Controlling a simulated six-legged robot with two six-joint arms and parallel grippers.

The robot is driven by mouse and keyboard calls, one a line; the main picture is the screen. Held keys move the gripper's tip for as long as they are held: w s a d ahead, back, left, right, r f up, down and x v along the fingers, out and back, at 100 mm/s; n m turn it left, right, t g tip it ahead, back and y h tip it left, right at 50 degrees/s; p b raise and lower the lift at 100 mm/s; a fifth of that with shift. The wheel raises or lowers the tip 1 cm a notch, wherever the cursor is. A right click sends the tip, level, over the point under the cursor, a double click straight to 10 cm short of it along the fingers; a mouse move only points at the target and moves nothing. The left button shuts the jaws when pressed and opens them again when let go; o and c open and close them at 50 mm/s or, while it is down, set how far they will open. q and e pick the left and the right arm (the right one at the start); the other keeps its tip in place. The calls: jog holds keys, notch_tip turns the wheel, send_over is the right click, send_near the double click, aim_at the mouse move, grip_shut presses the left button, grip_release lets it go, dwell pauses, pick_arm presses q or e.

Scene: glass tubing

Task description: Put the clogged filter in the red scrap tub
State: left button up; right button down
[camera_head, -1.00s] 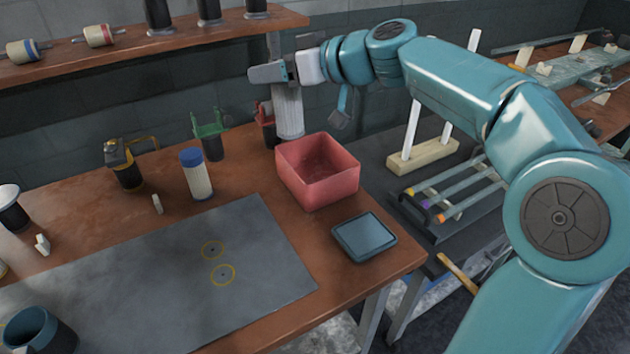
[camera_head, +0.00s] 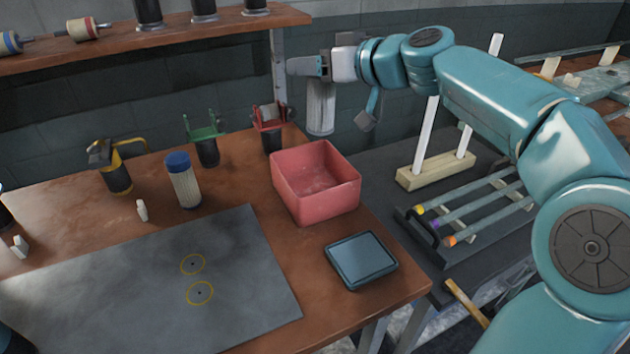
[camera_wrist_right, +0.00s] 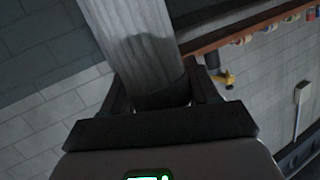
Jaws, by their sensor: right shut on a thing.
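A pale grey pleated filter (camera_head: 320,108) hangs upright from my right gripper (camera_head: 308,67), above and behind the red scrap tub (camera_head: 316,210). The jaws are shut on its upper end. In the right wrist view the filter (camera_wrist_right: 138,40) sits between the two fingers of the gripper (camera_wrist_right: 160,92). The tub is a square, open box on the bench, and its visible inside looks empty. The filter is outside the tub. My left gripper is not in the picture.
A blue-capped filter (camera_head: 183,185) stands on the bench beside a grey mat (camera_head: 120,290). Red (camera_head: 270,125) and green (camera_head: 207,145) holders stand behind. A dark blue tray (camera_head: 361,260) lies before the tub. A wooden rack with white rods (camera_head: 436,170) is at right.

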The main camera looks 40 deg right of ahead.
notch_tip(320, 180, down, 19)
jog(key=b, duration=0.7)
jog(key=shift+r, duration=0.1)
jog(key=c, duration=0.7)
grip_release()
jog(key=shift+w+f, duration=0.1)
jog(key=shift+f, duration=0.15)
jog(key=o, duration=0.4)
jog(key=shift+r, duration=0.1)
jog(key=shift+o, duration=0.2)
